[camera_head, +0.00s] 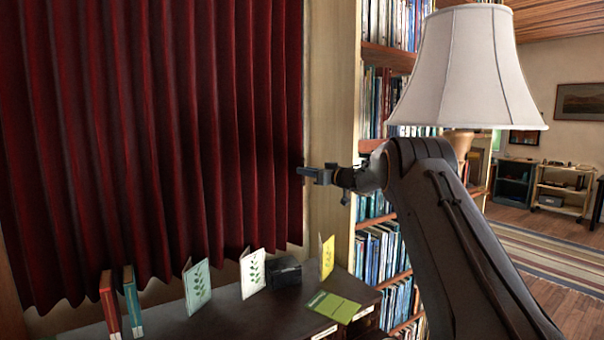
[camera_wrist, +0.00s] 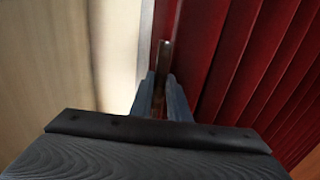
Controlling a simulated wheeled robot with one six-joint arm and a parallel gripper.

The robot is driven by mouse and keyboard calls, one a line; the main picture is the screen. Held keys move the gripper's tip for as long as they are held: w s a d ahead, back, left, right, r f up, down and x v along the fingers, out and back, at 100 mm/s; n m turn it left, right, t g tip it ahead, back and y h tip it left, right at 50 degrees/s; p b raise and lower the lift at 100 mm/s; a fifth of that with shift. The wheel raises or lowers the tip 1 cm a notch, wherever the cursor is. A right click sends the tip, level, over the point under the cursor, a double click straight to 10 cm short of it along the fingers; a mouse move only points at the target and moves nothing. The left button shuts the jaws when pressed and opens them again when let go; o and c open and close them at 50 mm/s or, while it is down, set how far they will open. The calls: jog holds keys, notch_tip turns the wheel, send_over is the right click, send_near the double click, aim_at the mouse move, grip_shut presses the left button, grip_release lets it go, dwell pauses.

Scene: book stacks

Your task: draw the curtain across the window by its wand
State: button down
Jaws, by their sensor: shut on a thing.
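The dark red curtain (camera_head: 150,130) hangs in folds across the left of the head view, with its right edge close to the pale upright frame. It also shows in the wrist view (camera_wrist: 255,60). The window behind it is hidden. My gripper (camera_head: 305,173) is at the curtain's right edge. In the wrist view my two fingers (camera_wrist: 160,95) are shut on a thin brownish wand (camera_wrist: 164,58) that stands at the curtain's edge. The wand cannot be made out in the head view.
A dark cabinet top (camera_head: 240,310) below the curtain holds books (camera_head: 132,300), standing cards (camera_head: 252,272), a black box (camera_head: 285,271) and a flat green book (camera_head: 333,306). A white-shaded lamp (camera_head: 465,65) stands beside my arm. A bookcase (camera_head: 375,150) is behind my gripper.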

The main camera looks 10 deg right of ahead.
jog(key=shift+d+r, duration=0.1)
jog(key=shift+r, duration=0.15)
jog(key=c, duration=1.8)
grip_release()
jog(key=shift+w, duration=0.1)
jog(key=shift+o, duration=0.6)
jog(key=shift+f, duration=0.15)
jog(key=b+v, duration=0.2)
jog(key=v, duration=0.6)
